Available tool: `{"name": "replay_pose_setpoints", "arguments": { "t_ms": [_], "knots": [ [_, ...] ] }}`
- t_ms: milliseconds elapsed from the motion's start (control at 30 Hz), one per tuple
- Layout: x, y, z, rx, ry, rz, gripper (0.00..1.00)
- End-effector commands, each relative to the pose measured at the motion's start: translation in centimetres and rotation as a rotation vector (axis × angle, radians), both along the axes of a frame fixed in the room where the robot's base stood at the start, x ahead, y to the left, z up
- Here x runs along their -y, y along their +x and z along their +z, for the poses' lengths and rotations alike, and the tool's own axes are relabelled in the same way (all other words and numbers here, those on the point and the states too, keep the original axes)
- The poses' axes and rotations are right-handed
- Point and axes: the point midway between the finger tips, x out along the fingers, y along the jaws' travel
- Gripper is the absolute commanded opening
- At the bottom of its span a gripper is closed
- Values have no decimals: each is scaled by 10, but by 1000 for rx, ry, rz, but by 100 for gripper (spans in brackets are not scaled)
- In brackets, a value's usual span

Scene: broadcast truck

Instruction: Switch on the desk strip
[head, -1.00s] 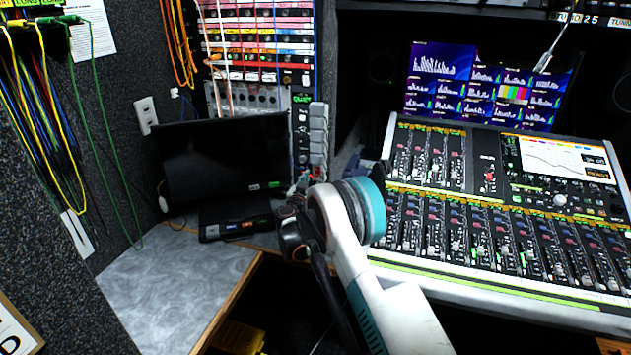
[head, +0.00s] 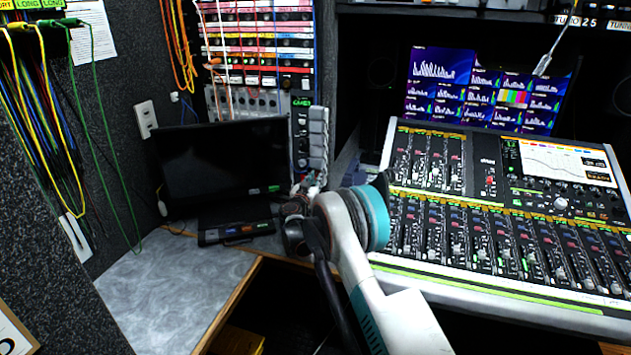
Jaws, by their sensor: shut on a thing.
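A grey upright strip with several blocks, which looks like the desk strip (head: 318,135), stands at the back of the desk, just right of the dark monitor. My gripper (head: 308,186) is at its lower end, beyond my white and teal arm. The gripper looks shut at the strip's base. The fingertips are small, and my wrist partly covers them, so the exact contact is hard to see. The strip's switch cannot be made out clearly.
A dark monitor (head: 222,160) stands left of my gripper, with a small black device (head: 236,232) before it. The mixing console (head: 480,215) is close on the right. Cables (head: 40,120) hang at the left. The grey desk top (head: 170,290) is clear at front left.

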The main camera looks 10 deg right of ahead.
Motion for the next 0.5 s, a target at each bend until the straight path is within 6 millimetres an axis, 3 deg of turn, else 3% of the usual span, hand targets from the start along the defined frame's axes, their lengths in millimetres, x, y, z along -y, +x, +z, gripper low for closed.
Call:
{"name": "replay_pose_setpoints", "arguments": {
  "t_ms": [500],
  "knots": [
    [0,0,2,-57,33,0,0]
  ]
}}
